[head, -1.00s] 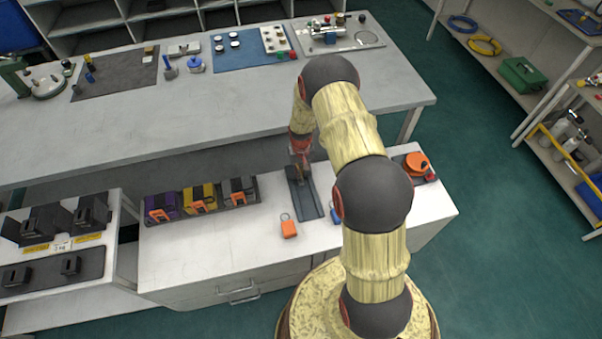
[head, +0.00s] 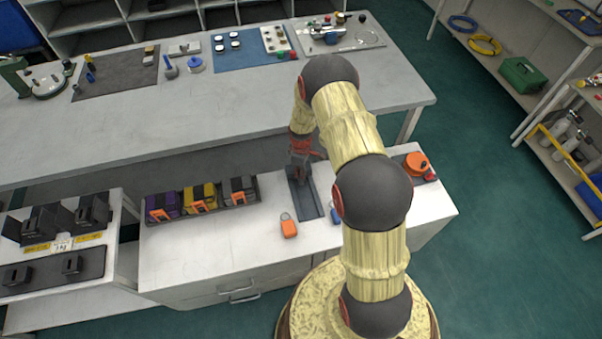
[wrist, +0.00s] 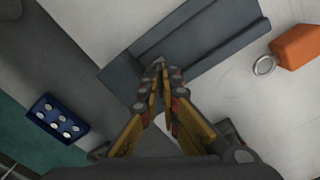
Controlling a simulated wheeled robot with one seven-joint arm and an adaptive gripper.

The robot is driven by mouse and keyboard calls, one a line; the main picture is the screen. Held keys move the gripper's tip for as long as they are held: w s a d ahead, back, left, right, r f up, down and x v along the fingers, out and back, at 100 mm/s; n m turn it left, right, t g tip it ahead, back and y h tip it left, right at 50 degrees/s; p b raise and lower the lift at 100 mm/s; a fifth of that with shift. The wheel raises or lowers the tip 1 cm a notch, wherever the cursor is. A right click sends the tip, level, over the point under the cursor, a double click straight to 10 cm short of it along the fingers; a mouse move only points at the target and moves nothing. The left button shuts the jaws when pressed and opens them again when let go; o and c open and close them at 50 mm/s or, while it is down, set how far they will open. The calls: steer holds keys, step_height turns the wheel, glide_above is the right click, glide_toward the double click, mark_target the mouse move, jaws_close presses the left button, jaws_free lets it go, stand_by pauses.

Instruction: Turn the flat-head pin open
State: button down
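My gripper (head: 299,172) hangs over the upper end of a long dark grey tray (head: 308,205) on the white counter. In the wrist view, its yellow-sided fingers (wrist: 160,72) converge until their grey tips meet or nearly meet, over the tray (wrist: 205,45). I see nothing clearly held between them; the tips hide what lies directly beneath. I cannot make out a flat-head pin in either view. Whether the fingertips touch the tray is not clear.
An orange tag (head: 289,229) with a ring lies beside the tray. A blue piece (head: 336,215) is partly behind my arm. Left stands a rack (head: 258,191) with purple, yellow and grey units; right, an orange round item (head: 416,163). The counter's left-front is clear.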

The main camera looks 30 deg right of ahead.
steer(key=n, duration=0.5)
steer(key=shift+s+f+n, duration=0.25)
steer(key=shift+s+n, duration=0.05)
steer(key=n, duration=0.9)
steer(key=shift+a+n, duration=0.1)
steer(key=shift+n, duration=1.8)
steer(key=shift+s, duration=0.1)
steer(key=c, duration=2.3)
jaws_free()
steer(key=shift+f, duration=0.1)
